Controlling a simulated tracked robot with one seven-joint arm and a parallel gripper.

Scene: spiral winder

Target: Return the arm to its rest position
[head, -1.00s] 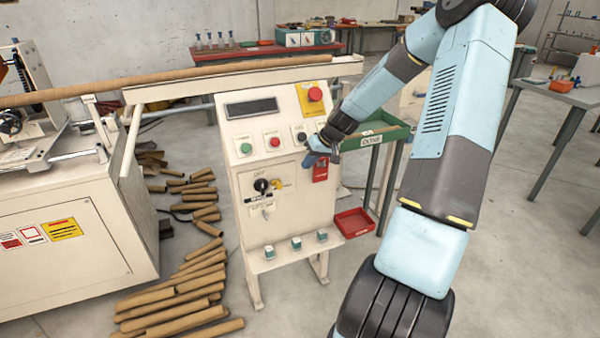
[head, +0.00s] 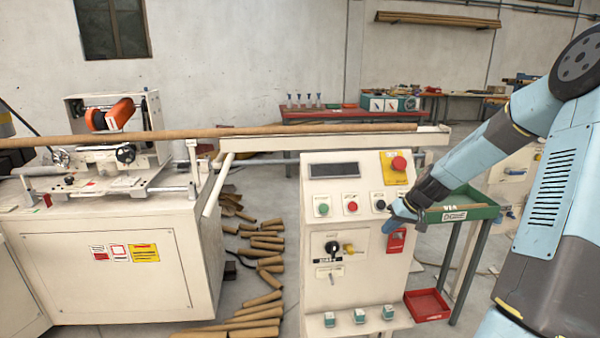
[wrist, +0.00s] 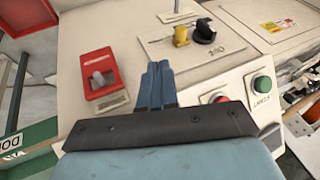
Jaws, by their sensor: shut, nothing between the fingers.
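My arm comes in from the right in the head view and reaches left to the control panel (head: 330,228). I cannot tell whether the fingertips touch the panel.
The green tray (head: 470,213) on its stand is close behind my forearm. A red bin (head: 427,304) lies below. The winder machine (head: 100,260) and a long cardboard tube (head: 210,132) are at left. Loose tubes (head: 262,255) cover the floor.

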